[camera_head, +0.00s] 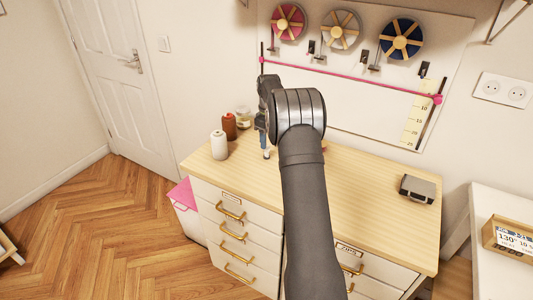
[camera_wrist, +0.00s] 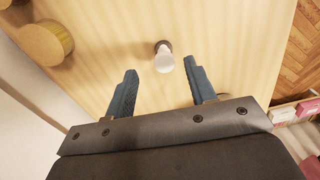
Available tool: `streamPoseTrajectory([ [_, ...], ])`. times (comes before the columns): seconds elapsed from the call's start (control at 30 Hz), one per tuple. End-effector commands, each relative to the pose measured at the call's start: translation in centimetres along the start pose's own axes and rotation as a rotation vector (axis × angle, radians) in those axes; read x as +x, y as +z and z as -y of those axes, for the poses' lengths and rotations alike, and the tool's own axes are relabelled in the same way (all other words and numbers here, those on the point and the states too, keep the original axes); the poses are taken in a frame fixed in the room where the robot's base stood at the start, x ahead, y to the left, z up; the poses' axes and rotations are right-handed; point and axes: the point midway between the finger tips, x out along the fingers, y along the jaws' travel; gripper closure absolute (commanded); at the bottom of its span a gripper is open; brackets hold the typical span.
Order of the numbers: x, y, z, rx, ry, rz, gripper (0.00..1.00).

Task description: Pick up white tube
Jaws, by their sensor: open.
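The white tube (camera_wrist: 164,60) stands on the wooden top in the wrist view, small and white with a dark round end. It lies just ahead of the gap between my gripper's (camera_wrist: 160,67) two blue fingers, which are open with nothing between them. In the head view, a small white piece, seemingly the tube (camera_head: 266,153), shows just below my gripper (camera_head: 262,136) at the dresser top. My arm hides the area to its right.
A white spool (camera_head: 219,145), a brown spool (camera_head: 229,126) and a corked jar (camera_head: 243,117) stand left of my gripper on the dresser top (camera_head: 360,170). The jar lid (camera_wrist: 40,43) shows in the wrist view. A dark box (camera_head: 417,189) sits at the right. The surface between is mostly clear.

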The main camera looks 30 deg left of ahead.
Motion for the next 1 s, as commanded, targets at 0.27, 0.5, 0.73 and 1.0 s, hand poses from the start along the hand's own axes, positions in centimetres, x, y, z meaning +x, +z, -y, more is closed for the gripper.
streamPoseTrajectory([
  [0.27,1.7,-0.2,0.2,-0.001,0.000,0.000,0.49],
  [0.5,5.2,-0.5,0.5,0.000,0.000,0.001,0.49],
  [0.73,5.7,-0.5,0.5,0.000,0.001,-0.001,0.49],
  [1.0,5.7,-0.5,0.5,0.000,0.001,-0.001,0.95],
])
